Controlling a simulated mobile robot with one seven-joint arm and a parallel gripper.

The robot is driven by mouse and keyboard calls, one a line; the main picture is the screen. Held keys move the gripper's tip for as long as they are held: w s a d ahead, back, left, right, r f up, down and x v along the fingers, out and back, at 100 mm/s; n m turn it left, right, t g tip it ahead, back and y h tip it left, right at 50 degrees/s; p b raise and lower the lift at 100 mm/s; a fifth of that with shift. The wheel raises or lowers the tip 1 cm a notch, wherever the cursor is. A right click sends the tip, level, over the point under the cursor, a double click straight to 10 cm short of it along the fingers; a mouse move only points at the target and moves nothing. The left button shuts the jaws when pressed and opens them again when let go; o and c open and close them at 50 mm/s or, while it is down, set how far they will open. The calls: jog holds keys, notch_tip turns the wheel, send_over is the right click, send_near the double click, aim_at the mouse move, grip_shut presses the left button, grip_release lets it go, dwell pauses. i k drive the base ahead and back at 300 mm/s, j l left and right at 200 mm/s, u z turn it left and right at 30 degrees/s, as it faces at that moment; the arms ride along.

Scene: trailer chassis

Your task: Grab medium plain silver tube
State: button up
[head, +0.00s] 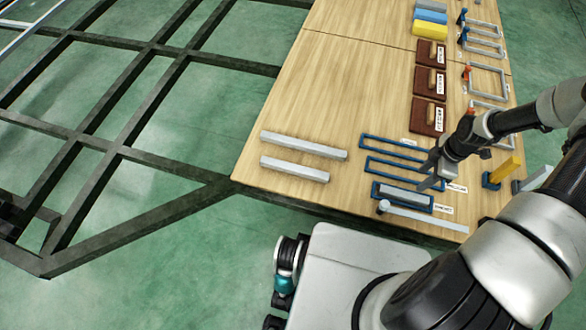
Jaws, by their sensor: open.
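Two plain silver tubes, an upper one (303,146) and a lower one (295,169), lie side by side at the left front of the wooden table (345,95). A shorter silver piece (403,194) lies in the front blue frame (376,190). A long thin silver bar (430,218) lies along the front edge, with a round end at its left. I cannot tell for sure which is the medium one. My gripper (430,180) is open and empty, pointing down over the right ends of the blue frames, right of the two tubes.
Two more blue frames (393,142) lie behind the front one. Brown blocks with handles (428,115), a yellow block (428,30) and grey clamp-like frames (488,80) stand further back. A yellow upright piece (504,171) stands at right. Table around the two tubes is clear.

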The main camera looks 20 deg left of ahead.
aim_at(317, 175)
jog(key=k+j, duration=0.1)
jog(key=j, duration=1.4)
jog(key=k, duration=0.05)
